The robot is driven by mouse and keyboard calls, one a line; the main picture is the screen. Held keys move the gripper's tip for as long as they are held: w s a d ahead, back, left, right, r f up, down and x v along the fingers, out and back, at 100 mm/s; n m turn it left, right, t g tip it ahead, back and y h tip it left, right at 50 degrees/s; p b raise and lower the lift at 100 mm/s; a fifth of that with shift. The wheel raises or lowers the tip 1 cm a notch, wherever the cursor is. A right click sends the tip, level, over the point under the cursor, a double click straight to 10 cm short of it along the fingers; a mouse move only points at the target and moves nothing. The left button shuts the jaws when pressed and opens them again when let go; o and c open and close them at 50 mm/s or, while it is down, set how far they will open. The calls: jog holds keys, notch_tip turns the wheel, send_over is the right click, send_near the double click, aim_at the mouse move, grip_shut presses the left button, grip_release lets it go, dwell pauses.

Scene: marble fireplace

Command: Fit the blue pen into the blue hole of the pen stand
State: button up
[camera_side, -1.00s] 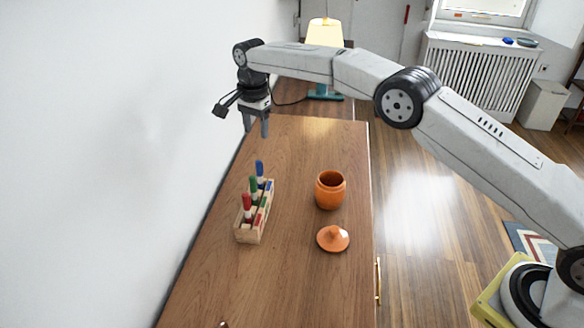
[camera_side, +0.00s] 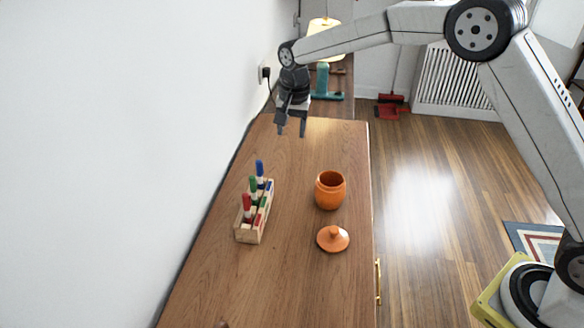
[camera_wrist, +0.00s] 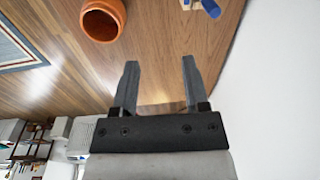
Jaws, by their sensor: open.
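The wooden pen stand (camera_side: 249,236) sits on the wooden cabinet top, left of the middle in the side view. The blue pen (camera_side: 260,172) stands upright at its far end, with a green pen (camera_side: 253,188) and a red pen (camera_side: 247,206) in line nearer the camera. Coloured marks show along the stand's right side; the holes are too small to make out. My gripper (camera_side: 291,130) is open and empty, above the far end of the cabinet, beyond the stand. In the wrist view my gripper (camera_wrist: 158,65) has its fingers apart, and the blue pen's cap (camera_wrist: 211,8) shows at the top edge.
An orange pot (camera_side: 330,190) without its lid stands right of the stand; it also shows in the wrist view (camera_wrist: 103,20). Its orange lid (camera_side: 333,238) lies in front of it. A lamp (camera_side: 324,60) stands behind my gripper. The white wall runs close along the left.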

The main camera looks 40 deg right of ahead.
jog(key=s+d+f+n, duration=0.1)
jog(key=s+d+n, duration=0.1)
jog(key=s, duration=0.7)
jog(key=s+d+f+n+t, duration=0.1)
jog(key=s+d+f+n, duration=0.1)
jog(key=s, duration=0.8)
jog(key=s+d+f+n, duration=0.1)
jog(key=s+d+n, duration=0.2)
jog(key=s, duration=0.6)
jog(key=shift+s+d+f+n+t, duration=0.15)
jog(key=shift+s+f+n+t, duration=0.15)
jog(key=shift+n, duration=0.5)
